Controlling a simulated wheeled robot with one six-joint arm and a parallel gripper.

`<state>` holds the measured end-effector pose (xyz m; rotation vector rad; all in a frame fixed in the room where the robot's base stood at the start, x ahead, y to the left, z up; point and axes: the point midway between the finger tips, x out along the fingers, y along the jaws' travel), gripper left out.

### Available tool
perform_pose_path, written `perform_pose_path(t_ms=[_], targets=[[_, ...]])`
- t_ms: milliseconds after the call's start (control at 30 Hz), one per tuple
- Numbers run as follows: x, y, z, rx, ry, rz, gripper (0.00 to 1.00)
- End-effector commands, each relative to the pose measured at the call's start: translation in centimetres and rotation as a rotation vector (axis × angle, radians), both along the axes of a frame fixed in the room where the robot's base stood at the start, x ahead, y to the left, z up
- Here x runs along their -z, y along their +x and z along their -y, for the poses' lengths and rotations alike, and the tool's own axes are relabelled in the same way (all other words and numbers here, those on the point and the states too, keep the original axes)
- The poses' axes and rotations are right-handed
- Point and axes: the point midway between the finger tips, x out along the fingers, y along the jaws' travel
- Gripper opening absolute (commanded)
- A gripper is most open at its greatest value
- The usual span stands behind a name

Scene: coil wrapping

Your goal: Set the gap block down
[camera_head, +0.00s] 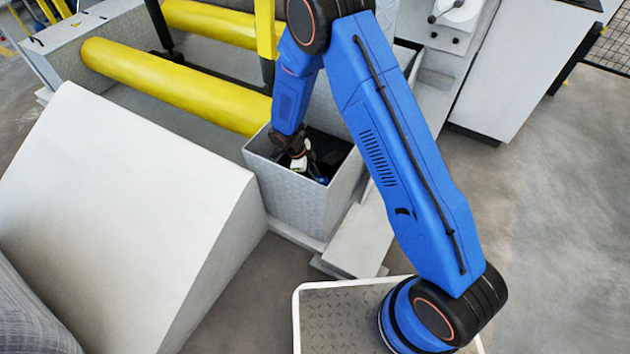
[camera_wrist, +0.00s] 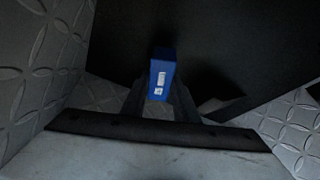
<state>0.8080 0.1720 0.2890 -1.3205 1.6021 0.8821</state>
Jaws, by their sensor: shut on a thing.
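My gripper (camera_wrist: 160,98) is shut on the gap block (camera_wrist: 162,66), a small blue block with a white label. The block sticks out beyond the dark fingertips in the wrist view. In the head view my gripper (camera_head: 313,172) is low inside an open-topped, diamond-plate box (camera_head: 283,196), mostly in shadow. Only a small blue spot shows at the fingertips there. A dark surface (camera_wrist: 225,50) lies behind the block. I cannot tell whether the block touches it.
Textured box walls (camera_wrist: 35,70) stand close at the left and lower right of the wrist view. Yellow rollers (camera_head: 170,85) lie behind the box at the left. A white sloped block (camera_head: 120,200) stands at its left. Open floor (camera_head: 550,200) lies at the right.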

Motion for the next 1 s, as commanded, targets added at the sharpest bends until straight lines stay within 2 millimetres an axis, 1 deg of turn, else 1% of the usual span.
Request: perform_pose_path(t_ms=[33,133,533,567,600,633,900,1000], targets=[[0.8,0.0,0.0,0.001,-0.002,-0.002,0.02],[1.8,0.0,0.0,0.001,0.0,-0.001,0.02],[2.3,0.0,0.0,0.0,0.0,-0.001,0.02],[2.3,0.0,0.0,0.0,0.0,0.0,0.32],[2.2,0.0,0.0,0.0,0.0,0.0,0.41],[2.2,0.0,0.0,0.0,0.0,0.0,0.46],[2.2,0.0,0.0,0.001,0.0,0.0,0.46],[1.9,0.0,0.0,0.001,0.001,0.001,0.46]])
